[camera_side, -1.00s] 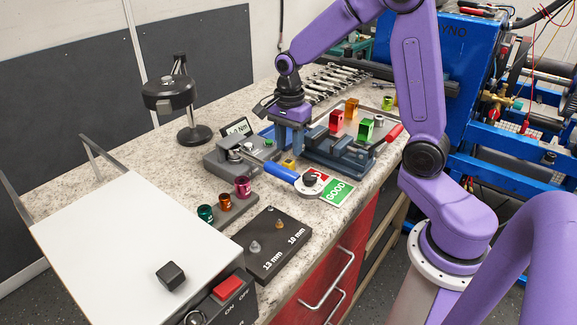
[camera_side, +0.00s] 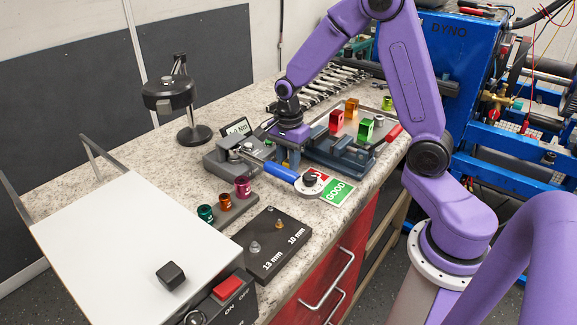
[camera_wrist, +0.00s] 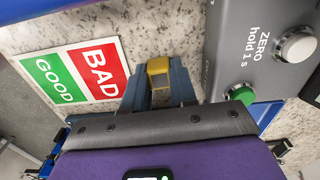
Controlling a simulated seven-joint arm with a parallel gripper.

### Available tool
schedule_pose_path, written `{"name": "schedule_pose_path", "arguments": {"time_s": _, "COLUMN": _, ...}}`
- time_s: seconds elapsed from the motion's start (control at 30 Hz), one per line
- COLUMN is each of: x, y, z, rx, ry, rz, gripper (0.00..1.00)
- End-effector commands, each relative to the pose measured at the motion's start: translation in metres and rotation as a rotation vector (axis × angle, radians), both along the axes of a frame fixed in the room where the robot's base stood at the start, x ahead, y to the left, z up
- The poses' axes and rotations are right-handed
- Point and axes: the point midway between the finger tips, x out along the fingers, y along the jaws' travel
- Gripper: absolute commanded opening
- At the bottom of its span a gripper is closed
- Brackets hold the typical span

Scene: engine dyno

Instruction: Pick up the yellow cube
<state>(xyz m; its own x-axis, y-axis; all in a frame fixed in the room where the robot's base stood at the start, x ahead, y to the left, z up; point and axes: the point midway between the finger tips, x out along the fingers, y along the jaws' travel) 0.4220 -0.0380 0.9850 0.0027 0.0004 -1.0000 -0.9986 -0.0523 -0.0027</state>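The yellow cube (camera_wrist: 158,67) shows in the wrist view between the tips of my two blue fingers. My gripper (camera_wrist: 159,80) has a finger against each side of it, with no clear gap. In the side view my gripper (camera_side: 290,158) points down at the counter, just behind the blue-handled torque wrench. The cube is hidden there by the fingers and the wrench. I cannot tell whether the cube still rests on the counter.
A grey torque tester (camera_side: 240,155) stands close to the left of my gripper. The blue-handled wrench (camera_side: 275,169) and the GOOD/BAD card (camera_side: 337,193) lie in front. A vise (camera_side: 345,150) and red, green and orange blocks (camera_side: 352,107) are to the right.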

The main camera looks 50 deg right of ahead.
Motion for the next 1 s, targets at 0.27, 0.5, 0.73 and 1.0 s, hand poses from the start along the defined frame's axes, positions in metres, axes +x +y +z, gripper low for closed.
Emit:
{"name": "schedule_pose_path", "arguments": {"time_s": 0.27, "x": -0.001, "y": 0.0, "z": -0.001, "rx": 0.0, "ry": 0.005, "rz": 0.0, "gripper": 0.0}}
{"name": "schedule_pose_path", "arguments": {"time_s": 0.5, "x": -0.001, "y": 0.0, "z": 0.007, "rx": 0.0, "ry": 0.003, "rz": -0.001, "gripper": 0.0}}
{"name": "schedule_pose_path", "arguments": {"time_s": 0.73, "x": -0.007, "y": 0.001, "z": 0.04, "rx": 0.0, "ry": -0.001, "rz": 0.001, "gripper": 0.0}}
{"name": "schedule_pose_path", "arguments": {"time_s": 1.0, "x": -0.044, "y": 0.004, "z": 0.083, "rx": 0.0, "ry": -0.004, "rz": 0.001, "gripper": 0.0}}
